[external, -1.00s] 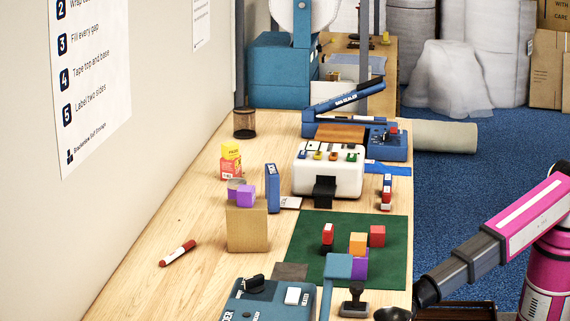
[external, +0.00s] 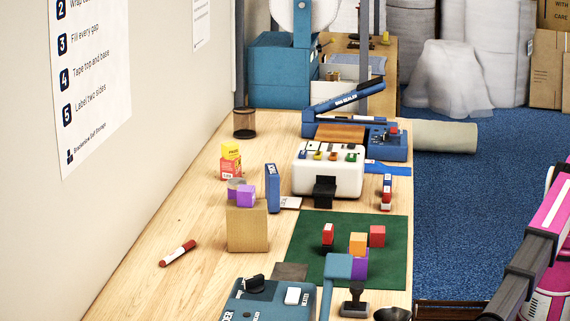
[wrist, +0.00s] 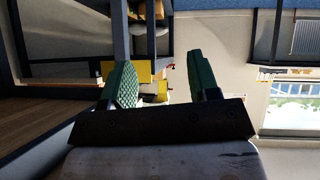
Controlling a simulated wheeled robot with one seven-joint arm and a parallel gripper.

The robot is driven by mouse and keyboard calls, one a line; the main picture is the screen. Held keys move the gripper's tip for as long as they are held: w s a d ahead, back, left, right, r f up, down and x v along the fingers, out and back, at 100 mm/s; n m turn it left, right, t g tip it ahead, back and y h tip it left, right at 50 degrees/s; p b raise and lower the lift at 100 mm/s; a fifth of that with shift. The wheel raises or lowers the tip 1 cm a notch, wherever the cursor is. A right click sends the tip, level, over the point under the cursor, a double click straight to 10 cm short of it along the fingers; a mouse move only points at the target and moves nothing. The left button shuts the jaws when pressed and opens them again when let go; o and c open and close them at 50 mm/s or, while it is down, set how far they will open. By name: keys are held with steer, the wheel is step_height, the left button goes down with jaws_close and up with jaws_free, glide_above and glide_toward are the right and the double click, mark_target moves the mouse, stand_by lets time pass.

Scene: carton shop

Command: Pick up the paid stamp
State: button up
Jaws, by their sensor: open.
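A dark stamp with an upright handle (external: 354,299) stands near the front right edge of the wooden table, just below the green mat (external: 307,268). No lettering on it can be read, so I cannot tell if it is the paid stamp. My gripper (wrist: 160,84) shows in the wrist view with its two green-padded fingers spread apart and nothing between them. The wrist view shows no stamp and no table top. In the external view only my arm shows at the lower right, off the table; the gripper itself is out of frame.
Coloured blocks (external: 377,236) stand on the mat. A blue-grey device (external: 268,303) is left of the stamp, with a blue post (external: 328,290) between them. A dark round thing (external: 393,314) is close on its right, partly cut off. Bare wood (external: 165,285) lies at left.

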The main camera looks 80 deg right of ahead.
steer(key=w+a+r+m+t+y, duration=0.2)
steer(key=r+m, duration=0.2)
steer(key=r, duration=0.7)
steer(key=w+a+r+m+t+y, duration=0.15)
steer(key=r+m, duration=0.35)
steer(key=r, duration=0.5)
steer(key=w+a+r+m+t+y, duration=0.2)
steer(key=w+r+m+y, duration=0.15)
steer(key=r, duration=0.75)
steer(key=w+d+r+m+t, duration=0.3)
steer(key=w+d+r+m, duration=0.45)
steer(key=r+m, duration=0.35)
steer(key=m+g+h, duration=0.4)
steer(key=m+g, duration=0.3)
steer(key=m, duration=0.3)
glide_above(329, 224)
steer(key=a, duration=0.5)
step_height(329, 224, down, 12)
steer(key=d+f+m+g, duration=0.3)
steer(key=d, duration=1)
steer(key=shift+t, duration=0.25)
steer(key=x, duration=1)
steer(key=shift+s+a+r, duration=0.1)
steer(key=shift+s+a, duration=0.05)
steer(key=shift+a, duration=0.05)
steer(key=shift+c, duration=0.3)
steer(key=c, duration=0.9)
